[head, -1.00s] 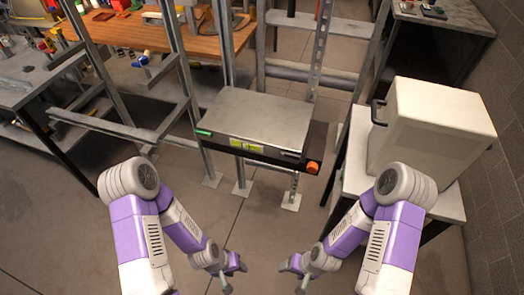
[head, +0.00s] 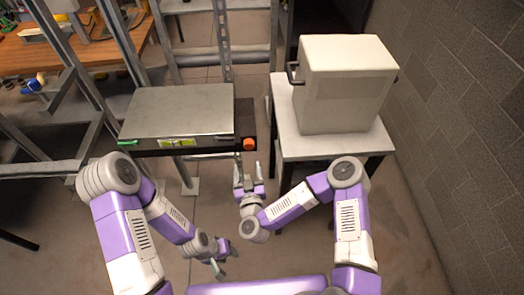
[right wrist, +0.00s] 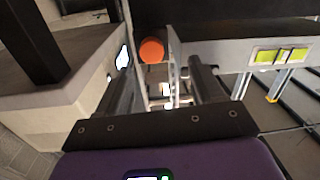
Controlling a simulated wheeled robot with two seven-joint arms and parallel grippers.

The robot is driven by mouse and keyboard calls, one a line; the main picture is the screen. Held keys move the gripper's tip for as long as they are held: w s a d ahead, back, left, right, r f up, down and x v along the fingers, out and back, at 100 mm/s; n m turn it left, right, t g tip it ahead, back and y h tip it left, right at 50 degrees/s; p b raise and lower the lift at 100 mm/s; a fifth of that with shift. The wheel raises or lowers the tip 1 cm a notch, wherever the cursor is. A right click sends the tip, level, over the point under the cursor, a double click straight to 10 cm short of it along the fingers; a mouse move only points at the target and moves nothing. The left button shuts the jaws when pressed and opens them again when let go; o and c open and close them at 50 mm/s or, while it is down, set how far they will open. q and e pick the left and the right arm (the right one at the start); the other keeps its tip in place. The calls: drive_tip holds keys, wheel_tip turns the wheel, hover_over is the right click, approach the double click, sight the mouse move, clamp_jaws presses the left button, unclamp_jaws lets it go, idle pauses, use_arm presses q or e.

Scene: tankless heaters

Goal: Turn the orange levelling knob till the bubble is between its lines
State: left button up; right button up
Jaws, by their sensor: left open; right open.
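The orange levelling knob (head: 249,144) sits at the front right corner of a grey metal plate (head: 185,110) on a dark shelf. It also shows in the right wrist view (right wrist: 152,50), beyond and between the fingertips, apart from them. My right gripper (head: 249,168) is open and empty, just in front of and below the knob, pointing toward it. A yellow-green level vial (head: 175,143) is on the shelf's front edge, also in the right wrist view (right wrist: 281,55). Its bubble is too small to make out. My left gripper (head: 217,262) is open and empty, low and well away from the knob.
A white box (head: 345,85) with dark handles stands on a pale side table (head: 290,135) close to the right of the knob. Metal frame posts (head: 75,70) stand at the left. A wooden workbench (head: 100,50) is behind. Open floor lies in front of the shelf.

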sight(249, 147)
drive_tip(key=shift+h, duration=0.5)
drive_tip(key=w, duration=0.2)
drive_tip(key=w+b, duration=0.1)
drive_tip(key=w, duration=0.2)
drive_tip(key=w+d, duration=0.1)
drive_tip(key=w, duration=0.1)
drive_tip(key=shift+w+r+b, duration=0.3)
drive_tip(key=shift+w+r, duration=0.05)
drive_tip(key=shift+c, duration=0.3)
drive_tip(key=c, duration=1)
drive_tip(key=shift+m, duration=0.4)
